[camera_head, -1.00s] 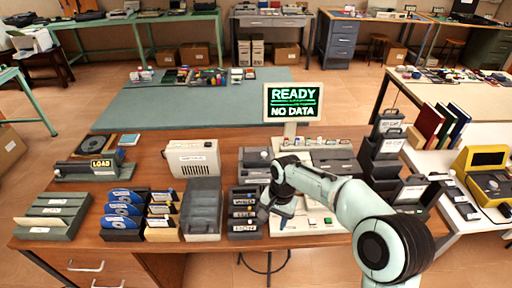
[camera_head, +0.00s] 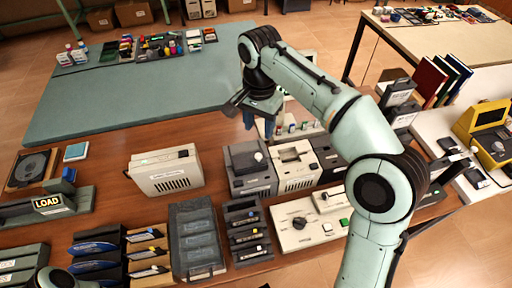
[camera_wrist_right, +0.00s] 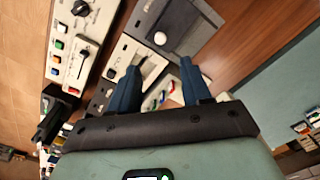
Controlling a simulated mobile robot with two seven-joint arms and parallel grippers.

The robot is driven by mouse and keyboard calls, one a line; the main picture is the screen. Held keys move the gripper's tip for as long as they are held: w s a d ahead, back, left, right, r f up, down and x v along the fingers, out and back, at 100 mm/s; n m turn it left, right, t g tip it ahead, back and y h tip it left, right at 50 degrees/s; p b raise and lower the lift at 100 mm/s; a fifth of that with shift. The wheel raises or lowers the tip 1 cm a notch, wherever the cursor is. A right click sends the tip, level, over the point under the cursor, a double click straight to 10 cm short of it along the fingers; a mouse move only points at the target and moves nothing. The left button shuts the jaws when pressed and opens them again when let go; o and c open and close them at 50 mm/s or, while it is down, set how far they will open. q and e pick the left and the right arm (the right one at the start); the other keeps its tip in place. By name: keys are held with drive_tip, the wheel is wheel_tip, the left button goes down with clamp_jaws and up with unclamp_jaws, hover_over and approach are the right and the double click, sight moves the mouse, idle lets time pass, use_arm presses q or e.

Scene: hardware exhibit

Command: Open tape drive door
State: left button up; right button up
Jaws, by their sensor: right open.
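My right gripper (camera_head: 260,126) has two blue fingers, spread apart with nothing between them. It hangs above the back part of the wooden bench, behind the row of machines; the fingers also show in the right wrist view (camera_wrist_right: 160,66). No machine is clearly labelled as the tape drive. Candidates are a dark grey unit with a white knob (camera_head: 250,168), also in the wrist view (camera_wrist_right: 178,24), a pale vented unit beside it (camera_head: 296,165), and a beige vented box (camera_head: 165,171) farther left. The gripper touches none of them. My left gripper is out of view.
In front stand a smoky clear-lidded case (camera_head: 196,238), a cartridge rack (camera_head: 246,232) and a pale control panel with a knob (camera_head: 308,220). A LOAD device (camera_head: 48,203) is at left. Bare wood (camera_head: 120,150) lies behind the beige box.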

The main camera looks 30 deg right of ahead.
sight(259, 155)
wheel_tip(259, 155, down, 11)
drive_tip(key=shift+f+b, duration=0.15)
drive_tip(key=shift+b, duration=1.05)
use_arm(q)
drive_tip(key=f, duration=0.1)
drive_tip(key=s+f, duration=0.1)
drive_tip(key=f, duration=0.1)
